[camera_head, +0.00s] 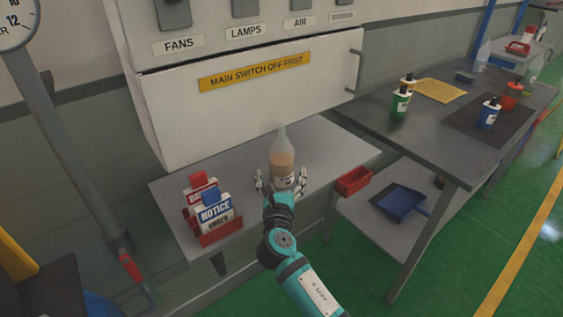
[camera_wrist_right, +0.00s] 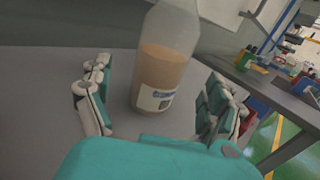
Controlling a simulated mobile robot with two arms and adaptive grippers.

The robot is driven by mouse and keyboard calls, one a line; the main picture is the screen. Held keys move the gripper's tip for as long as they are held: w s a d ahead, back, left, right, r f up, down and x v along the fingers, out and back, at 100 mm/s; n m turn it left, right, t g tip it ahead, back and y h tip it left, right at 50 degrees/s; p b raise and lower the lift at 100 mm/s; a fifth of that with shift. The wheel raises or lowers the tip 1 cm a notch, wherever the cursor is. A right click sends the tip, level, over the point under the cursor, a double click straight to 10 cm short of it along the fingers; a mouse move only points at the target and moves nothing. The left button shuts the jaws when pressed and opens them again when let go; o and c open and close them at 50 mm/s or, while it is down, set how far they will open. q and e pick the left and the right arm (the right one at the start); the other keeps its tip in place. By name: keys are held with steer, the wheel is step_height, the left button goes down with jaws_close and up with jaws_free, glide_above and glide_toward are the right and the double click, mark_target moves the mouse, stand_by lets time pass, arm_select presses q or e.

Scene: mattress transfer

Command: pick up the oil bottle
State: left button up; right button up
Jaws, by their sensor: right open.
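The oil bottle (camera_head: 282,158) is a clear bottle with a pointed top, tan liquid and a white label. It stands upright on a grey shelf (camera_head: 335,150) below the switch cabinet. My right gripper (camera_head: 280,180) is open, with its fingers to either side of the bottle's lower part. In the right wrist view the bottle (camera_wrist_right: 163,65) stands between the two spread fingers (camera_wrist_right: 155,105), with gaps on both sides. The bottle's top is cut off in that view. My left gripper is not in view.
The white cabinet (camera_head: 240,105) overhangs behind. A grey table (camera_head: 430,135) at right carries small green and blue bottles.

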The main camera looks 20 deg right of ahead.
mark_target(282, 162)
steer(key=shift+x, duration=2.75)
steer(key=shift+r, duration=0.1)
steer(key=shift+c, duration=0.5)
steer(key=c, duration=1.4)
steer(key=shift+c, duration=0.6)
steer(key=shift+r, duration=0.15)
